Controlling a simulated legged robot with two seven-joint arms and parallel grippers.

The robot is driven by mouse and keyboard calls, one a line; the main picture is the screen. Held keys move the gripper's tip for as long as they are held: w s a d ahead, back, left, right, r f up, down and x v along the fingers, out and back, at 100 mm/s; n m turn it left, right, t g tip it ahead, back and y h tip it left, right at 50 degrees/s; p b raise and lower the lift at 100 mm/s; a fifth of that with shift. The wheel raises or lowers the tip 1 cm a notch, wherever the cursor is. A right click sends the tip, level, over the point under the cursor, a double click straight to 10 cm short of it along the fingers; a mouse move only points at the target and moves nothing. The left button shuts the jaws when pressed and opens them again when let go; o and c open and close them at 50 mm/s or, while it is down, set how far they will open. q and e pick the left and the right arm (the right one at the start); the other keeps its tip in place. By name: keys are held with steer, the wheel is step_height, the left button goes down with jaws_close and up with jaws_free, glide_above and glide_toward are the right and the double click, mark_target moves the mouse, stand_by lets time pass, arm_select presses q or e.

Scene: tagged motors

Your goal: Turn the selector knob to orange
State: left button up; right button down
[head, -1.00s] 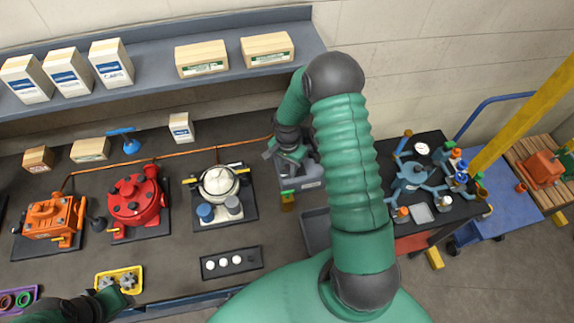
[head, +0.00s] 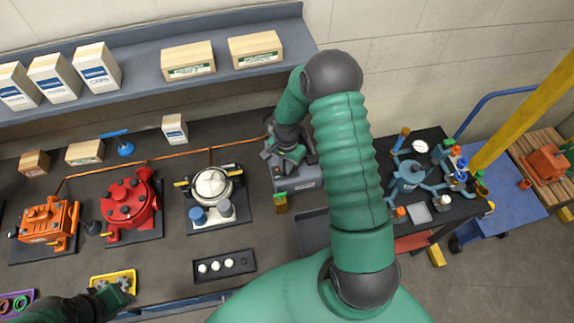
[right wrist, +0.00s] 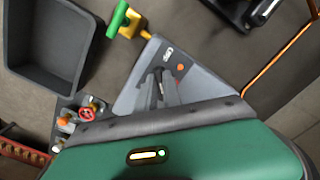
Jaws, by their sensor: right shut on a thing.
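A grey control box (head: 306,178) stands on the bench right of the white motor, and its sloped face shows in the right wrist view (right wrist: 140,85). An orange dot (right wrist: 180,67) and a small label mark that face. My right gripper (right wrist: 160,88) is shut over the face, just below the label, on what appears to be the selector knob, which its fingers hide. In the head view the right gripper (head: 284,158) is at the box's upper left. My left gripper (head: 118,296) is low at the left, by the yellow tray; its jaws are unclear.
A yellow fixture with a green handle (head: 281,202) stands close beside the box. An open dark tray (right wrist: 55,45) is nearby. White (head: 213,187), red (head: 130,205) and orange (head: 46,226) motors stand to the left. A black strip with white balls (head: 224,266) lies in front.

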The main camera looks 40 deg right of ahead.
steer(key=shift+w+a+n, duration=0.1)
steer(key=shift+n, duration=0.3)
steer(key=n+b, duration=0.1)
steer(key=n, duration=0.2)
steer(key=shift+n, duration=0.4)
steer(key=n, duration=0.5)
steer(key=shift+w+r+b, duration=0.1)
steer(key=shift+w+b, duration=0.05)
steer(key=shift+b, duration=0.15)
steer(key=n, duration=0.4)
steer(key=shift+w+n, duration=0.1)
steer(key=shift+n, duration=1.9)
steer(key=shift+r, duration=0.1)
steer(key=c, duration=1.5)
jaws_free()
